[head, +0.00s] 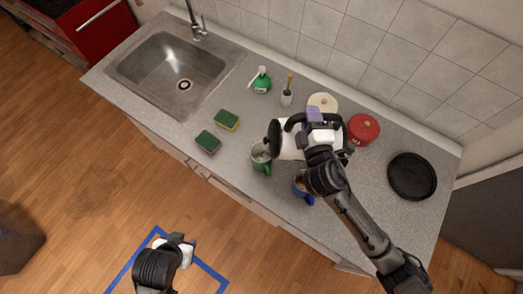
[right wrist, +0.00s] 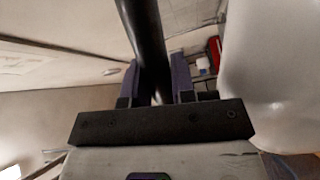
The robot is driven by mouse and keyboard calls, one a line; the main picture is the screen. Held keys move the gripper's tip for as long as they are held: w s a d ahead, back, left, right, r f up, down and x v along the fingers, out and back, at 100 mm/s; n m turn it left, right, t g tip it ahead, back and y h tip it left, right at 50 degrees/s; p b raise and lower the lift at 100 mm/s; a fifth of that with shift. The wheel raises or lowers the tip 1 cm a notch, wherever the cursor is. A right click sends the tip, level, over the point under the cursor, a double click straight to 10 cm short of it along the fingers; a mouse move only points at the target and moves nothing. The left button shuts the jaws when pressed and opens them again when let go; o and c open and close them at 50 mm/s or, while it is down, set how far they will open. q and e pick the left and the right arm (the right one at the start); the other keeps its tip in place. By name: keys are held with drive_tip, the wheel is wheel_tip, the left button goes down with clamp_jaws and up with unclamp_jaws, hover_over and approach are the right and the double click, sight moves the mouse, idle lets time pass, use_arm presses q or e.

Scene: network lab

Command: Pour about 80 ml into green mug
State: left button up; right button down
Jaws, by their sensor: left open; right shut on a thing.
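The green mug (head: 259,158) stands on the counter near its front edge, its handle toward the front. A white kettle with a black lid and black handle (head: 288,148) is tipped sideways, its lid end to the left beside and above the green mug. My right gripper (head: 315,118) is shut on the kettle's handle. In the right wrist view the black handle (right wrist: 146,45) sits between the finger pads, with the white kettle body (right wrist: 275,75) at right. I cannot see whether liquid flows. My left gripper (head: 180,242) is open and empty over the floor.
A blue mug (head: 304,198) stands right of the green mug, partly under my right arm. Two sponges (head: 227,120), a green spray bottle (head: 262,81), a brush holder (head: 287,97), a cream pot (head: 322,103), a red pot (head: 363,129) and a black plate (head: 412,176) are around. A sink (head: 180,70) is left.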

drive_tip(key=shift+a+r, duration=0.1)
drive_tip(key=shift+r, duration=0.15)
drive_tip(key=shift+a+r+p, duration=0.1)
drive_tip(key=shift+a+p, duration=0.2)
idle(0.6)
drive_tip(key=shift+a+n, duration=0.2)
drive_tip(key=shift+n, duration=0.1)
idle(0.4)
